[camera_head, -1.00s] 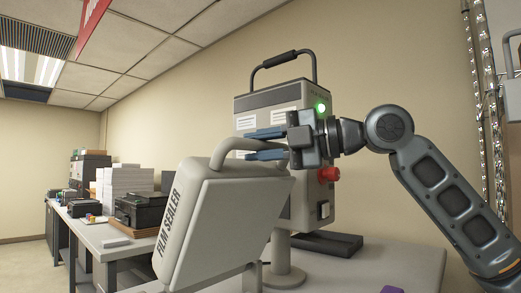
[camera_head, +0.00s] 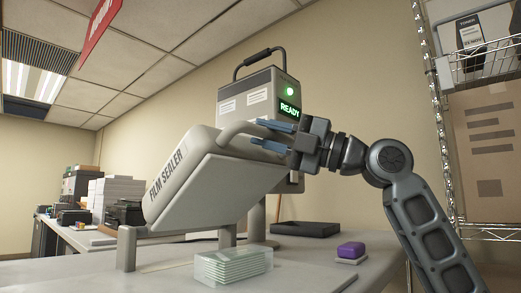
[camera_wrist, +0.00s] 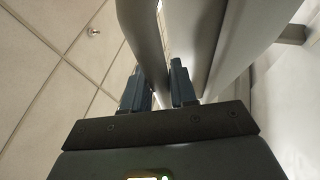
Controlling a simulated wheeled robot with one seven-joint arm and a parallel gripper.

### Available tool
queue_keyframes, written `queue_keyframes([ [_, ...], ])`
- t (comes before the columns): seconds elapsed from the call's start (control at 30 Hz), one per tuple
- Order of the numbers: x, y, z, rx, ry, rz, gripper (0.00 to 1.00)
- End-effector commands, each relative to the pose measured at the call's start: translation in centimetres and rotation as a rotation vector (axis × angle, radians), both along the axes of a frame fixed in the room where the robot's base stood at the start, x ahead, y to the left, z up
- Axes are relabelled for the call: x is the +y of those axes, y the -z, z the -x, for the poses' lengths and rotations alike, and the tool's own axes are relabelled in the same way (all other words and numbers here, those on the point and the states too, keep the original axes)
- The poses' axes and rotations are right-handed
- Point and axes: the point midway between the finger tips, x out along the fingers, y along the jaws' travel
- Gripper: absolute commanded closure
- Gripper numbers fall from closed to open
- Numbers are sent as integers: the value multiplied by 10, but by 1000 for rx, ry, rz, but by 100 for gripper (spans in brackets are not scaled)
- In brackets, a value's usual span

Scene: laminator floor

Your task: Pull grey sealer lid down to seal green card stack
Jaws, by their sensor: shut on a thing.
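The grey film sealer lid (camera_head: 190,185) is tilted up, its front edge raised above the table. My gripper (camera_head: 270,135) is shut on the lid's curved handle (camera_head: 232,134). The blue fingers lie on either side of the handle bar. The wrist view shows the fingers (camera_wrist: 160,88) around the grey handle (camera_wrist: 143,40). The green card stack (camera_head: 233,265) sits on the table below the raised lid, apart from it, in a clear block with pale green layers.
A machine with a green READY display (camera_head: 289,108) stands behind the lid. A purple block (camera_head: 351,250) on a pale base and a dark flat tray (camera_head: 305,229) lie to the right. A wire shelf (camera_head: 480,65) stands at far right.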

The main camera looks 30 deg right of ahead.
Motion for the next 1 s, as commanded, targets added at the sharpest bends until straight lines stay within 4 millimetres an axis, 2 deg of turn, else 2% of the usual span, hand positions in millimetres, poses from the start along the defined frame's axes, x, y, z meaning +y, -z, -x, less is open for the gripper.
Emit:
queue_keyframes([
  [0.03,0,19,4,-20,-4,-10,100],
  [0.3,-8,52,23,-133,-3,-57,100],
  [0.7,-17,105,44,-131,-2,-54,100],
  [1.0,-20,140,52,-128,-3,-53,100],
])
